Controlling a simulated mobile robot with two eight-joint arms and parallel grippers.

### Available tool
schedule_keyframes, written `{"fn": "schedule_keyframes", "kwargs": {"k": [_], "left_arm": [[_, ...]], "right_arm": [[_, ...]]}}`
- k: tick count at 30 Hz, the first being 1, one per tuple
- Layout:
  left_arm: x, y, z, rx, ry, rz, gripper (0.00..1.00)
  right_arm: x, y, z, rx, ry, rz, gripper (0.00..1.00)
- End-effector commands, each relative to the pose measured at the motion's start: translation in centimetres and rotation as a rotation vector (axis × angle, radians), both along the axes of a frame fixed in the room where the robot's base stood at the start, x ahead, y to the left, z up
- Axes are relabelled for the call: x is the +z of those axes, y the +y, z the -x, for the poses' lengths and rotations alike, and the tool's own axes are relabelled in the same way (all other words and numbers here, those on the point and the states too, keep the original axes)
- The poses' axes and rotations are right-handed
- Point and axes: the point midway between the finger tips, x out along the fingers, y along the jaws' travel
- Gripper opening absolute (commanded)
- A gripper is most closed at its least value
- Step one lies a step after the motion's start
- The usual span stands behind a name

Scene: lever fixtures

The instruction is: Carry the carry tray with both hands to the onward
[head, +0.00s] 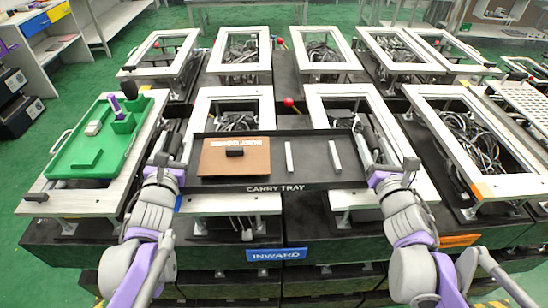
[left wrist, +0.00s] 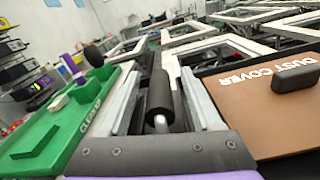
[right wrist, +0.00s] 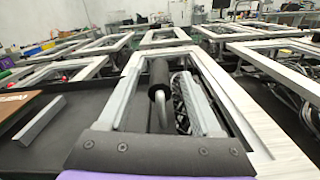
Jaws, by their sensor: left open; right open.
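The black carry tray (head: 265,183) lies across the two middle front fixtures above a blue INWARD label. On it are a brown dust cover (head: 220,165) at the left and two light grey bars, the left bar (head: 289,157) and the right bar (head: 335,156). My left gripper (head: 170,150) is at the tray's left end. Its open fingers stand on either side of a black handle grip (left wrist: 159,92). My right gripper (head: 376,148) is at the right end, open, with its fingers around another black handle grip (right wrist: 159,78). Contact with the handles is not visible.
White-framed fixtures holding cables (head: 472,140) fill both rows. A red ball-topped lever (head: 289,102) stands behind the tray. An orange label (head: 460,240) is at right front.

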Motion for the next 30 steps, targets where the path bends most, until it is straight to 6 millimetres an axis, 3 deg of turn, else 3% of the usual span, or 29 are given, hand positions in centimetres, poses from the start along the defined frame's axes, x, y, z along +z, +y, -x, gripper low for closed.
{"fn": "schedule_keyframes", "kwargs": {"k": [5, 6, 15, 17, 30], "left_arm": [[0.0, 0.0, 0.01, 0.0, 0.0, 0.0, 0.66], [0.0, 0.0, 0.01, 0.0, 0.0, 0.0, 0.62], [0.01, 0.01, 0.02, 0.0, 0.0, 0.0, 0.08], [0.01, 0.01, 0.02, 0.0, 0.0, 0.0, 0.0], [0.01, 0.01, 0.02, 0.0, 0.0, 0.0, 0.0]], "right_arm": [[0.0, 0.01, 0.01, 0.0, 0.0, 0.0, 0.66], [0.0, 0.01, 0.02, 0.0, 0.0, 0.0, 0.62], [0.0, 0.01, 0.03, 0.0, 0.0, -0.001, 0.08], [0.0, 0.01, 0.03, 0.0, 0.0, -0.001, 0.0], [0.01, 0.01, 0.04, 0.0, 0.0, -0.001, 0.0]]}}
